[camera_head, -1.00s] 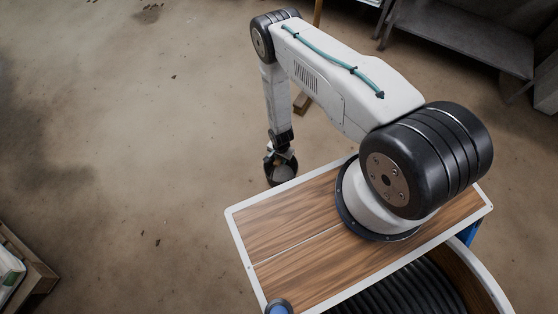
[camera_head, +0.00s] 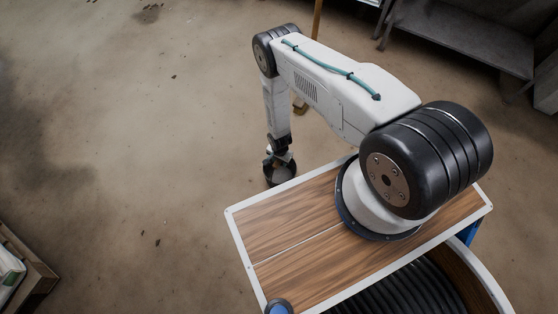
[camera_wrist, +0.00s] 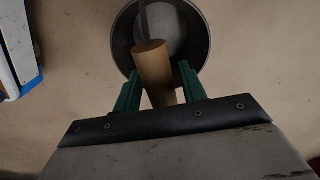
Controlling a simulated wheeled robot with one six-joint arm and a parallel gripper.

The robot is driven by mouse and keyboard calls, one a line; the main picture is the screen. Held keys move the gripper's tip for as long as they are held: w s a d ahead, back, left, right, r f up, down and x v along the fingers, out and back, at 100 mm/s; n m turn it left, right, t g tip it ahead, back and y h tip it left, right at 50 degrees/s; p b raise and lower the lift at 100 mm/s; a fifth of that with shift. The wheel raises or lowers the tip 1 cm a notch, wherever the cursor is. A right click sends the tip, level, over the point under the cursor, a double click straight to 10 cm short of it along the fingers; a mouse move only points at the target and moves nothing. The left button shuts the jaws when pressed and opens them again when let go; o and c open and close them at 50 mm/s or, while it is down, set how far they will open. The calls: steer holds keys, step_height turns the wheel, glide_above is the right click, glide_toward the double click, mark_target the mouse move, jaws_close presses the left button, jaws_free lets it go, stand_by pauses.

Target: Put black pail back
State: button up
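The black pail (camera_head: 268,178) shows at the end of my arm in the head view, beside the edge of my wooden deck. In the wrist view the pail (camera_wrist: 203,62) is seen from above, with a dark rim and a paler grey inside. Its tan cylindrical handle grip (camera_wrist: 153,66) lies between the green fingers of my gripper (camera_wrist: 158,82), which look shut on it. My gripper also shows in the head view (camera_head: 280,157), just above the pail. Whether the pail's bottom touches the floor cannot be told.
A wooden post (camera_head: 317,18) stands behind my arm, mostly hidden. A dark metal shelf (camera_head: 455,40) is at the back right. A wooden crate or pallet (camera_head: 36,280) with pale items is at the lower left. The brown floor (camera_head: 130,130) on the left is clear.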

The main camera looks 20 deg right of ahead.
steer(key=shift+r, duration=0.15)
steer(key=w+r+n, duration=0.1)
steer(key=w+r, duration=0.2)
steer(key=r, duration=0.8)
steer(key=w+r, duration=0.4)
steer(key=r, duration=0.7)
steer(key=w+r+n, duration=0.1)
steer(key=w+r, duration=0.2)
steer(key=r, duration=0.8)
step_height(320, 180, up, 24)
steer(key=d+n, duration=0.1)
steer(key=n, duration=0.2)
steer(key=s+d+r+n+t, duration=0.1)
steer(key=s+r, duration=0.6)
steer(key=r, duration=0.4)
steer(key=s+r+n, duration=0.2)
steer(key=s+r, duration=0.5)
steer(key=r, duration=0.3)
steer(key=s+r+n, duration=0.1)
steer(key=s+r, duration=0.2)
steer(key=s, duration=0.6)
steer(key=s+r+n, duration=0.1)
steer(key=s+r, duration=0.3)
steer(key=s, duration=0.5)
steer(key=shift+d+n, duration=0.4)
steer(key=shift+r, duration=0.1)
